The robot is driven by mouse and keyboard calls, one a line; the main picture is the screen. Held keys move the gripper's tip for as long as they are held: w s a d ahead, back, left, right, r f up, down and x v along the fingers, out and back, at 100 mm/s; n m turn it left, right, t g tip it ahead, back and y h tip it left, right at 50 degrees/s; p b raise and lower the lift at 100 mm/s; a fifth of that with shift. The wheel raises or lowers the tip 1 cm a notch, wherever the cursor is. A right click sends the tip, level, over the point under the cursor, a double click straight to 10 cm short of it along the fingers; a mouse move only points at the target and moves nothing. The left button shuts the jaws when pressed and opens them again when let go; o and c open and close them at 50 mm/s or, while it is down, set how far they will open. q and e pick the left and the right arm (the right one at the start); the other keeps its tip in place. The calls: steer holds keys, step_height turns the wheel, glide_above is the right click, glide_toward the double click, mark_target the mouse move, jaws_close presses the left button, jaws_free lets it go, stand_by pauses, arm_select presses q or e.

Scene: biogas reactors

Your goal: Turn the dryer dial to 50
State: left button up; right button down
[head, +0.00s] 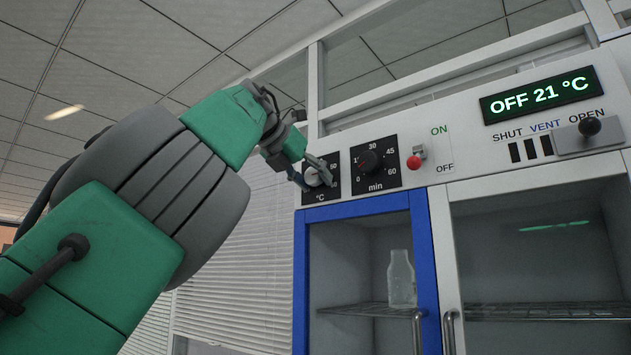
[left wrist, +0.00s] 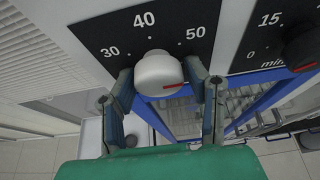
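The dryer dial is a pale round knob (left wrist: 158,70) on a black plate marked 30, 40 and 50 in the left wrist view. A red mark shows on the lower right of its face. In the head view the dial (head: 313,177) sits on the plate marked °C and is partly covered by my gripper. My left gripper (head: 312,180) is at the dial, with one finger on each side of it. In the left wrist view its fingertips (left wrist: 160,75) lie against both sides of the knob. My right gripper is in neither view.
A black minute dial (head: 370,161) is close on the right, then a red switch (head: 414,162). The display (head: 538,95) reads OFF 21 °C. A vent lever (head: 589,127) is far right. Below is a blue-framed door (head: 424,265) with a bottle (head: 402,279) behind it.

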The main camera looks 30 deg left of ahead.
arm_select(q)
steer(key=shift+s+r, duration=0.15)
steer(key=shift+s+r, duration=0.1)
steer(key=shift+s, duration=0.1)
steer(key=v, duration=1.1)
steer(key=shift+s, duration=0.15)
